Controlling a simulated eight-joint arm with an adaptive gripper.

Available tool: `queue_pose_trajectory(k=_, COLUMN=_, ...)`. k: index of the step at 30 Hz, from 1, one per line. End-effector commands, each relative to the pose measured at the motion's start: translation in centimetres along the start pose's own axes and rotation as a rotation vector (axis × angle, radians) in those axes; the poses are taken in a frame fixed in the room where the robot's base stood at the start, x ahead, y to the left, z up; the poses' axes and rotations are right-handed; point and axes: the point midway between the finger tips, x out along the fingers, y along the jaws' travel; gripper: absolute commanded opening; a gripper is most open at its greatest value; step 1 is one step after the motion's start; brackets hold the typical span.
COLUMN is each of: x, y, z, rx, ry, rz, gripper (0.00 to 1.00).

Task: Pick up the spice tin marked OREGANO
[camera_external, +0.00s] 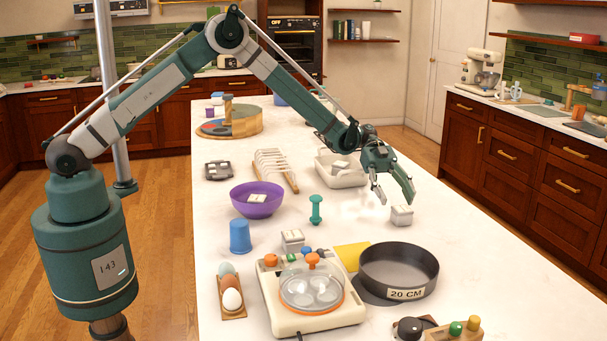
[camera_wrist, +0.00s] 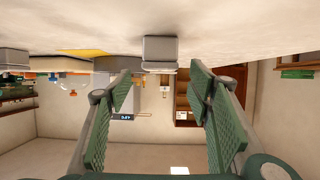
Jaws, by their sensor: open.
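A small grey-white tin (camera_external: 402,216) stands on the counter just below and beyond my gripper (camera_external: 395,194). In the wrist view, which looks upside down, a grey tin (camera_wrist: 160,49) sits ahead between the fingers. My gripper (camera_wrist: 163,84) is open and empty, with a gap to that tin. A second similar tin (camera_external: 292,240) stands behind the egg cooker. I cannot read OREGANO on either tin, so I cannot tell which is the marked one.
A black round pan (camera_external: 398,268) marked 20 CM and a yellow sheet (camera_external: 352,255) lie nearer the camera. A white tub (camera_external: 342,170), green dumbbell-shaped object (camera_external: 316,209), purple bowl (camera_external: 257,199) and egg cooker (camera_external: 312,298) are left of my gripper. The counter to the right is clear.

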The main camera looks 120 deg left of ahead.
Motion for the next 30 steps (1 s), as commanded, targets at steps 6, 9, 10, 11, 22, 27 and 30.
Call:
queue_pose_trajectory(k=6, x=0.5, y=0.0, z=1.3, rx=0.000, ry=0.000, rz=0.000, gripper=0.51)
queue_pose_trajectory(k=9, x=0.6, y=0.0, z=1.3, rx=0.000, ry=0.000, rz=0.000, gripper=0.51)
queue_pose_trajectory(k=10, x=0.5, y=0.0, z=1.3, rx=0.000, ry=0.000, rz=0.000, gripper=0.51)
queue_pose_trajectory(k=11, x=0.5, y=0.0, z=1.3, rx=0.000, ry=0.000, rz=0.000, gripper=0.51)
queue_pose_trajectory(k=22, x=1.5, y=0.0, z=1.2, rx=0.000, ry=0.000, rz=0.001, gripper=0.51)
queue_pose_trajectory(k=27, x=3.0, y=0.0, z=1.2, rx=0.000, ry=0.000, rz=0.000, gripper=0.51)
queue_pose_trajectory(k=30, x=4.0, y=0.0, z=1.2, rx=0.001, ry=0.000, rz=0.001, gripper=0.51)
